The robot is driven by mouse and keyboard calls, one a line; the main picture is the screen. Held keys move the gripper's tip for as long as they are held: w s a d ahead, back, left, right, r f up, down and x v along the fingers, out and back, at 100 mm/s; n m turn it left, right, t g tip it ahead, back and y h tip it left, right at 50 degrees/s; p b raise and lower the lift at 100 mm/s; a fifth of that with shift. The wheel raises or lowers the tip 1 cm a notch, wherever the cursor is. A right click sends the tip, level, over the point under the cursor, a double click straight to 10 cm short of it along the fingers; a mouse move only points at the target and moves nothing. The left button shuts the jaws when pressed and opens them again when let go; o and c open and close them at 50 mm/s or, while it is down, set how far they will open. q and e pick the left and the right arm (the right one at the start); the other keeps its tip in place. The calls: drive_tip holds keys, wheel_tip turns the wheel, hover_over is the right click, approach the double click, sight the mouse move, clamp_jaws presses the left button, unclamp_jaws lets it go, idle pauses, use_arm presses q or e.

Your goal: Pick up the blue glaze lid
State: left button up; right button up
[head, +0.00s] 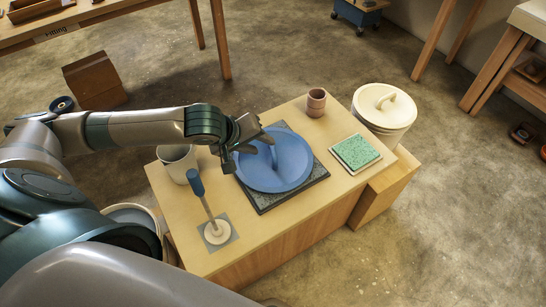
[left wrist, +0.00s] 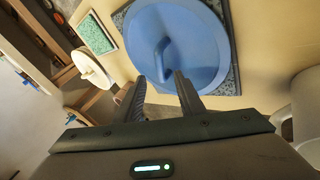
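The blue glaze lid (head: 277,162) is a round blue disc with a raised bar handle. It lies on a dark speckled square slab (head: 308,184) on the wooden table. It also shows in the left wrist view (left wrist: 203,50), with its handle (left wrist: 163,56) in line with the gap between my fingers. My left gripper (head: 254,150) is over the left part of the lid, its fingers apart and empty. In the left wrist view my left gripper (left wrist: 158,82) has its fingertips just short of the handle; I cannot tell whether they touch the lid. My right gripper is not in view.
A blue-handled tool (head: 206,205) stands upright at the table's front left. A pale pot (head: 177,162) is at the left, a brown cup (head: 316,102) at the back, and a green sponge-like block (head: 356,152) at the right. A white lidded bucket (head: 384,113) stands beyond it.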

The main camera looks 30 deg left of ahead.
sight(272, 149)
use_arm(q)
drive_tip(key=shift+w+d+f, duration=0.15)
drive_tip(key=shift+w+f, duration=0.25)
drive_tip(key=shift+f, duration=0.2)
drive_tip(key=shift+p+x, duration=0.4)
drive_tip(key=shift+x, duration=2.2)
drive_tip(key=shift+c, duration=0.4)
clamp_jaws()
